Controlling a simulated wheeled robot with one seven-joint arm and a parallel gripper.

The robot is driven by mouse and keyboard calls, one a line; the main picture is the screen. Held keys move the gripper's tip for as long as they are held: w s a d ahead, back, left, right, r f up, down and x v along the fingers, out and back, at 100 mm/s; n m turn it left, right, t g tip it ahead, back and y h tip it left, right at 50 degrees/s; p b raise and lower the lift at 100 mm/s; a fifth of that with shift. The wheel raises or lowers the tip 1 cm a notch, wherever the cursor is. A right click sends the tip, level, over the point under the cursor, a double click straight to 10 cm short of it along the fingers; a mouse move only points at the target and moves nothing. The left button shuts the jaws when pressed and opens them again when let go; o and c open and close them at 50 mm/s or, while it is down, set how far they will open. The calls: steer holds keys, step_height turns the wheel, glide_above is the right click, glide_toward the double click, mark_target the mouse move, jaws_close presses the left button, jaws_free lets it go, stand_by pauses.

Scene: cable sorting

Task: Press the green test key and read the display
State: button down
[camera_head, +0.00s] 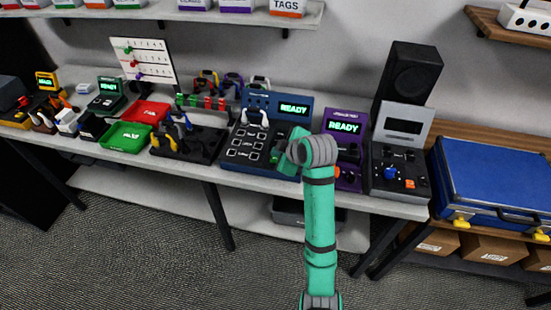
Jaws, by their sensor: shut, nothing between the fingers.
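A blue tester (251,143) stands on the bench in front of my arm, with rows of pale-framed keys or sockets on its top. Its raised display (294,108) reads "READY" in green letters. My gripper (284,163) is low over the right part of the blue tester; it is shut and holds nothing. My wrist and hand cover that part of the panel. A small patch of green shows beside the hand, but I cannot tell whether it is the green test key or whether I touch it.
A purple tester (345,127), also reading "READY", stands close right of my wrist. Beyond it are a grey tester (399,170) with a dark screen and a blue case (497,180). A black tray (203,148) with connectors, a green bin (125,136) and a red bin (147,112) stand left.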

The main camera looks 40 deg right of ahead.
steer(key=shift+f, duration=0.15)
steer(key=shift+f, duration=0.3)
steer(key=shift+f, duration=0.35)
stand_by(1.1)
steer(key=shift+r, duration=0.8)
